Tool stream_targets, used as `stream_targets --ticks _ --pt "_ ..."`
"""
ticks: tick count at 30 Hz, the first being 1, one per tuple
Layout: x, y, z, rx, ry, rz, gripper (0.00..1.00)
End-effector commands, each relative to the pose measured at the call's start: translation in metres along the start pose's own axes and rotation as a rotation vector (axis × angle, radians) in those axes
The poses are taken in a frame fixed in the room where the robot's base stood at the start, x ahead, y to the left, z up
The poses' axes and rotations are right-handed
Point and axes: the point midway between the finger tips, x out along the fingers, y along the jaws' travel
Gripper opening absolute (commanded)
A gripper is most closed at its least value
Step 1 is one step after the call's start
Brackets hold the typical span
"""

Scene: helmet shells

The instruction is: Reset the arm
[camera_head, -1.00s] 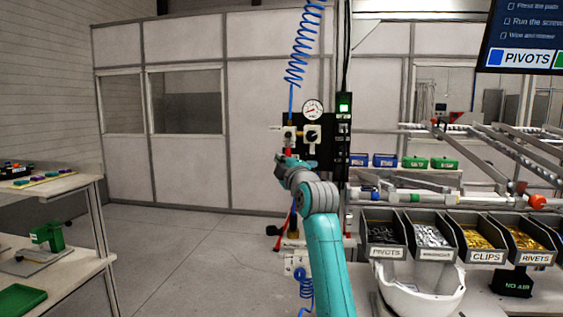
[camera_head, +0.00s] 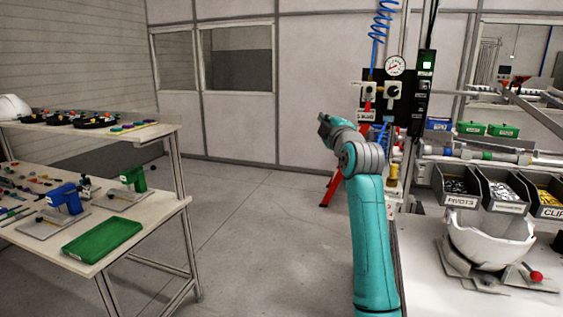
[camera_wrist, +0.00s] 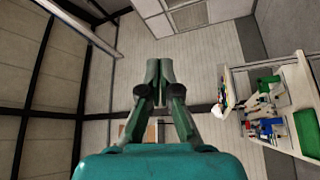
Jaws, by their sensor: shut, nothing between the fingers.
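My teal and grey arm (camera_head: 369,235) rises in the middle right of the head view. Its wrist end points up and to the left, over open floor. In the wrist view my gripper (camera_wrist: 159,72) shows with its two fingers together, shut and empty. Nothing touches the fingers. The fingertips are hard to make out in the head view.
At left stands a two-level bench with a green tray (camera_head: 102,240) and coloured tools. At right a white helmet shell (camera_head: 490,240) sits on a fixture below several parts bins (camera_head: 503,190). A gauge panel (camera_head: 395,95) stands behind my arm. The floor between is clear.

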Motion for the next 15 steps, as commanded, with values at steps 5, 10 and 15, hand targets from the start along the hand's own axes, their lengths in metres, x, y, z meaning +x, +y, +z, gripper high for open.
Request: stream_targets --ticks 5,10,15 --pt "-0.007 -0.023 0.011 0.023 -0.011 -0.008 0.00" --pt "-0.017 -0.050 0.021 0.054 -0.022 -0.015 0.00" --pt "-0.033 -0.088 0.036 0.096 -0.037 -0.025 0.00"
